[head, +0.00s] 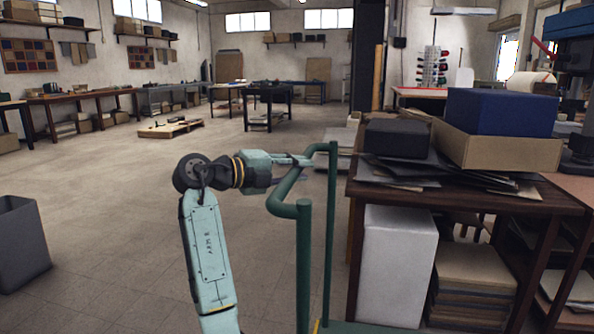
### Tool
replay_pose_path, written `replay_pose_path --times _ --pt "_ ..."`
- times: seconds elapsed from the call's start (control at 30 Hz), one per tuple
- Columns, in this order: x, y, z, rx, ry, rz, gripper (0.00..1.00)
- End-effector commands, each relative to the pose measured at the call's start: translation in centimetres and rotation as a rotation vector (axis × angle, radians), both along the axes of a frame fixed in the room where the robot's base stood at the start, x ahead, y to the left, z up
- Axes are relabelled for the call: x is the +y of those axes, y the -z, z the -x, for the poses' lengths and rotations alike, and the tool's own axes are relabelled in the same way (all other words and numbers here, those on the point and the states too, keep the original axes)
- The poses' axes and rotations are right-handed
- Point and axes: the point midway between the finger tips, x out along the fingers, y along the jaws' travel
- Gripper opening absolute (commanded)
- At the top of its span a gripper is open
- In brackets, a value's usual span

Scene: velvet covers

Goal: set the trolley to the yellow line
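The trolley shows as a green tubular push handle (287,188) on two uprights, with a strip of its green deck (370,328) at the bottom edge. Most of the deck is out of view. My gripper (303,160) reaches in from the left, and its fingertips overlap the far part of the handle's top bar. I cannot tell whether the fingers close around the bar or only lie beside it. A small yellow strip (316,327) shows by the foot of the near upright; I cannot tell whether it is the yellow line.
A wooden table (550,200) with a blue box (500,111), a dark box (397,138) and loose sheets stands close on the right. A grey bin (20,243) is at the left. A low pallet (171,128) lies farther back. Open floor (110,220) lies between.

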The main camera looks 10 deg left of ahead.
Motion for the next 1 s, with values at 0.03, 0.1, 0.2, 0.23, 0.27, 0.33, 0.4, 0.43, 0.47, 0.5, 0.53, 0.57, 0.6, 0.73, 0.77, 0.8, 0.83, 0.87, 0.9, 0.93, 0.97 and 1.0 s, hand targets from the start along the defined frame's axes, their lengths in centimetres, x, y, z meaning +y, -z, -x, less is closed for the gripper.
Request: replay_pose_path --times 0.03,0.1,0.2,0.23,0.27,0.33,0.4,0.43,0.47,0.5,0.53,0.57,0.6,0.73,0.77,0.8,0.83,0.87,0.9,0.93,0.97,1.0 --pt "0.0 0.0 0.0 0.0 0.001 -0.001 0.28" --pt "-0.1 0.0 0.0 0.0 0.002 -0.001 0.33" --pt "-0.1 0.0 0.0 0.0 0.002 -0.001 0.39" --pt "-0.1 0.0 0.1 0.001 0.003 -0.001 0.41" --pt "-0.1 0.0 0.1 0.001 0.003 -0.001 0.41" --pt "-0.1 0.0 0.1 0.0 0.003 -0.002 0.41" --pt "-0.1 0.0 0.1 0.0 0.003 -0.002 0.41" --pt "-0.1 0.0 0.1 0.0 0.003 -0.002 0.41" --pt "-0.1 0.0 0.1 0.0 0.003 -0.002 0.41" --pt "0.0 0.0 0.1 0.0 0.003 -0.002 0.41" --pt "0.0 0.0 0.2 0.0 0.003 -0.002 0.41" --pt "0.1 0.0 0.2 0.0 0.002 -0.002 0.41" --pt "0.4 0.0 0.4 0.0 0.002 -0.001 0.41" --pt "1.6 -0.3 1.7 -0.001 0.001 -0.001 0.41" --pt "2.1 -0.4 2.2 -0.001 0.0 -0.001 0.41" --pt "2.7 -0.5 2.8 -0.002 -0.001 -0.001 0.41" --pt "3.1 -0.6 3.2 -0.001 -0.001 -0.002 0.41" --pt "3.6 -0.7 3.7 -0.002 -0.001 -0.001 0.41" --pt "4.2 -0.8 4.4 -0.002 -0.001 -0.001 0.41" --pt "4.7 -0.9 4.8 0.0 0.0 -0.001 0.41" --pt "5.1 -1.0 5.2 -0.001 0.0 -0.001 0.41" --pt "5.7 -1.1 5.8 0.0 0.0 -0.001 0.41"
